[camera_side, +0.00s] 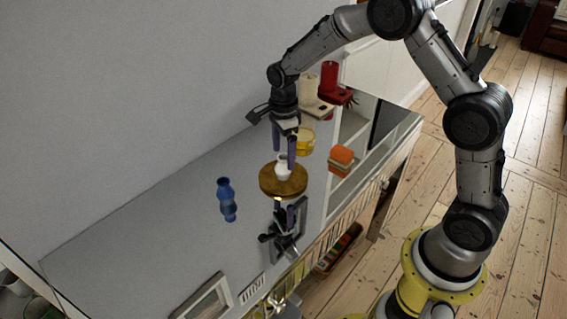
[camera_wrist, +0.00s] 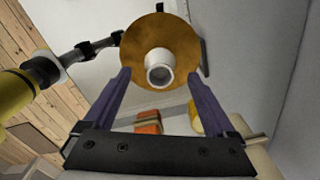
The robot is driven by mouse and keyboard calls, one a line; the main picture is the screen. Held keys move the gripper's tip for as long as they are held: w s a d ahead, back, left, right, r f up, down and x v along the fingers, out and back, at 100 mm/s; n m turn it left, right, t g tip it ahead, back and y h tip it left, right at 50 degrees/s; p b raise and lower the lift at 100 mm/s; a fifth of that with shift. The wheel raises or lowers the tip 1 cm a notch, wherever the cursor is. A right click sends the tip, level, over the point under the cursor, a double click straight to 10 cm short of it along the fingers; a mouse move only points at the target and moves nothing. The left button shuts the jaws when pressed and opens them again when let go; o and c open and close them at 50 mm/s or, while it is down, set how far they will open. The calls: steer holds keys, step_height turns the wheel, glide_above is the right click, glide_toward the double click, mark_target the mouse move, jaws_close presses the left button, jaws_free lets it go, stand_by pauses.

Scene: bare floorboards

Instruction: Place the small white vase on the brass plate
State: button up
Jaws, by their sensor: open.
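The small white vase (camera_side: 284,169) stands upright on the round brass plate (camera_side: 268,185), near its middle. In the wrist view I look down on the vase's round mouth (camera_wrist: 160,70), with the brass plate (camera_wrist: 160,32) behind it. My gripper (camera_side: 284,156) is open and points down over the vase. In the wrist view its two dark purple fingers (camera_wrist: 158,76) are spread to either side of the vase, with a gap on each side. I cannot tell whether the tips reach below the rim. The vase's base is partly hidden in the wrist view.
A blue vase (camera_side: 224,190) stands left of the plate on the glossy grey cabinet top (camera_side: 150,235). A picture frame (camera_side: 207,299) is at the front.

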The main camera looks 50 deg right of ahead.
mark_target(283, 157)
step_height(283, 157, up, 7)
steer(key=shift+f, duration=0.1)
steer(key=shift+s+r, duration=0.15)
steer(key=shift+r, duration=0.2)
steer(key=s+a+r+n+t, duration=0.1)
steer(key=s+r+n+t, duration=0.1)
steer(key=s+r+n, duration=0.7)
steer(key=s+a+r+n+t, duration=0.15)
steer(key=s+r+n, duration=0.35)
steer(key=s, duration=0.6)
steer(key=s+f+n+t, duration=0.2)
steer(key=s+n, duration=0.6)
steer(key=shift+s+d+f, duration=0.15)
steer(key=shift+d+f, duration=0.1)
steer(key=shift+f, duration=0.05)
